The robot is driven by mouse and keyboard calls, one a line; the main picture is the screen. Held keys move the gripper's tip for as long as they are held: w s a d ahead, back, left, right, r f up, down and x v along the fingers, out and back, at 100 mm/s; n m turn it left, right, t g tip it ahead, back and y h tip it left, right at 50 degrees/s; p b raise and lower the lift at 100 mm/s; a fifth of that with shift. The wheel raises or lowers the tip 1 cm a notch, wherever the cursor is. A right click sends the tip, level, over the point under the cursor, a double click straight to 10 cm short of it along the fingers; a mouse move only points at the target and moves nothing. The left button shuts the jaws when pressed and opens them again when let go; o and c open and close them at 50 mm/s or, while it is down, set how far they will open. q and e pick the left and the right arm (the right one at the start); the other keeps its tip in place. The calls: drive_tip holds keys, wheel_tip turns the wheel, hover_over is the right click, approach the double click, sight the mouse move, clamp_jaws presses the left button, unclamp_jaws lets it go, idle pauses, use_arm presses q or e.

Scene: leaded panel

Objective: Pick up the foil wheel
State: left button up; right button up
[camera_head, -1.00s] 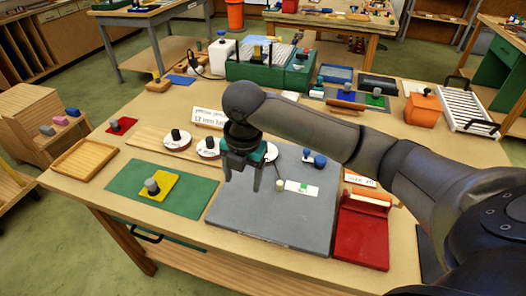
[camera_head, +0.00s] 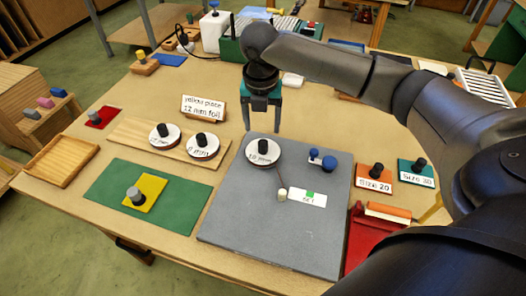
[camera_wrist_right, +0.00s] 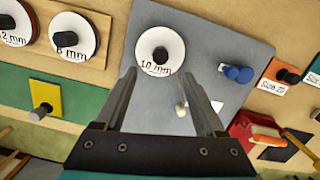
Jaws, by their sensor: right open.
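A white foil wheel marked 10 mm (camera_head: 262,157), with a black knob, lies on the grey mat (camera_head: 240,215) near its far left corner. Two similar wheels, 12 mm (camera_head: 164,142) and 8 mm (camera_head: 202,152), sit on a wooden board at left. A card (camera_head: 203,108) reads "yellow piece 12 mm foil". My right gripper (camera_head: 263,127) is open and empty, pointing down above and beyond the 10 mm wheel. In the right wrist view, the 10 mm wheel (camera_wrist_right: 145,45) shows ahead between the open fingers (camera_wrist_right: 160,76). My left gripper is not in view.
A yellow piece (camera_head: 150,190) with a grey knob lies on a green mat (camera_head: 105,190). A blue-knobbed thing (camera_head: 328,162) and a white card (camera_head: 312,199) are on the grey mat. A red box (camera_head: 365,235) stands to its right. An empty wooden tray (camera_head: 62,160) is at far left.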

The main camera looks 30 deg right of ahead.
sight(263, 142)
drive_tip(key=f, duration=0.3)
drive_tip(key=shift+w+d, duration=0.1)
drive_tip(key=shift+w, duration=0.1)
drive_tip(key=shift+f, duration=0.35)
drive_tip(key=f, duration=0.3)
drive_tip(key=f+b, duration=0.1)
drive_tip(key=f, duration=0.1)
drive_tip(key=shift+w+d, duration=0.3)
drive_tip(key=shift+d, duration=0.05)
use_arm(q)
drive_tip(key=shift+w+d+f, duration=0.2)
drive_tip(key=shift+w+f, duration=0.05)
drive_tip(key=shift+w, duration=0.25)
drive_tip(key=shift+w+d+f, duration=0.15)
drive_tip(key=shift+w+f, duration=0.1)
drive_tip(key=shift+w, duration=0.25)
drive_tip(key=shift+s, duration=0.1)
use_arm(e)
drive_tip(key=shift+c, duration=0.4)
drive_tip(key=shift+r, duration=0.1)
drive_tip(key=shift+c, duration=0.8)
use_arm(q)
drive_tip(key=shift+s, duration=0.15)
use_arm(e)
clamp_jaws()
